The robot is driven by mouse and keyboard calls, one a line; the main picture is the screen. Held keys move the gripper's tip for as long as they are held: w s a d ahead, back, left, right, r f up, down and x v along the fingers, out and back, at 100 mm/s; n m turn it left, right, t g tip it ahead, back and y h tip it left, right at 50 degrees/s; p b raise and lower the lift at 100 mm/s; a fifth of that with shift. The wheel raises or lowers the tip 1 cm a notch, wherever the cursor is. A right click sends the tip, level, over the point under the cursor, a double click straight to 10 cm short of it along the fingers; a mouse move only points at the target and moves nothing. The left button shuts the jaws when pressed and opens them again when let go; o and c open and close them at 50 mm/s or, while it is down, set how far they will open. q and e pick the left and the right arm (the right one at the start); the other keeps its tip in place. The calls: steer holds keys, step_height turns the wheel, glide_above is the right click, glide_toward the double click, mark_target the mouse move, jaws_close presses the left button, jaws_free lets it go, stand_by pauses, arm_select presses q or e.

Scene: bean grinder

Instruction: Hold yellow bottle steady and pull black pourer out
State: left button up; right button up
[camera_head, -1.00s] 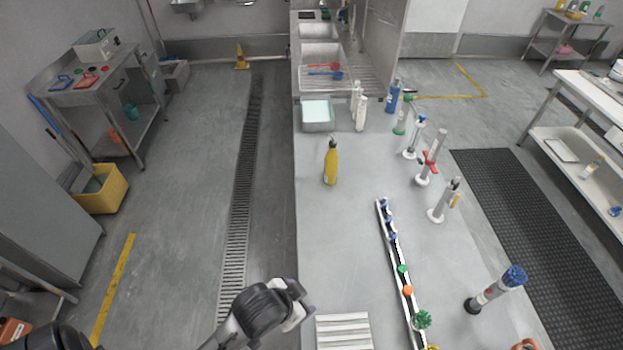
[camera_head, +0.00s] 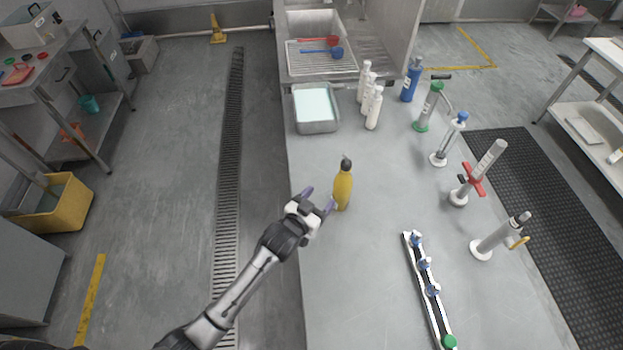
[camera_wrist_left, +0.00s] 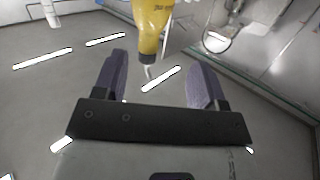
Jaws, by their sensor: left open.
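The yellow bottle (camera_head: 343,190) stands upright on the steel counter near its left edge. The black pourer (camera_head: 346,162) sits in its top. My left gripper (camera_head: 319,199) is open and empty, just left of the bottle, with its purple fingers pointing toward it. In the left wrist view the bottle (camera_wrist_left: 152,22) appears neck-down at the top, beyond and between the open fingers (camera_wrist_left: 158,82). A thin greyish spout shows below its neck. The bottle is not between the fingertips in the head view. My right gripper is not in view.
White bottles (camera_head: 373,108), a blue bottle (camera_head: 411,80) and a shallow tray (camera_head: 317,108) stand farther back. Several upright tools line the right side, including a red-handled one (camera_head: 472,178). A narrow rack (camera_head: 425,290) lies front right. The counter around the yellow bottle is clear.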

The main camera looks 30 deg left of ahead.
mark_target(342, 174)
arm_select(q)
steer(key=shift+t+h, duration=0.4)
steer(key=shift+t, duration=0.2)
steer(key=w, duration=0.3)
steer(key=w+d+r, duration=0.1)
steer(key=w, duration=0.3)
steer(key=w+d+r+b, duration=0.1)
steer(key=w, duration=0.3)
steer(key=shift+d, duration=0.2)
steer(key=shift+w+d, duration=0.15)
steer(key=shift+w, duration=0.9)
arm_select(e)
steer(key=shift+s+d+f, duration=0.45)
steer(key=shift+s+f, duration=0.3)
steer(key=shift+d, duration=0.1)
arm_select(q)
steer(key=c, duration=1.2)
steer(key=shift+o, duration=0.2)
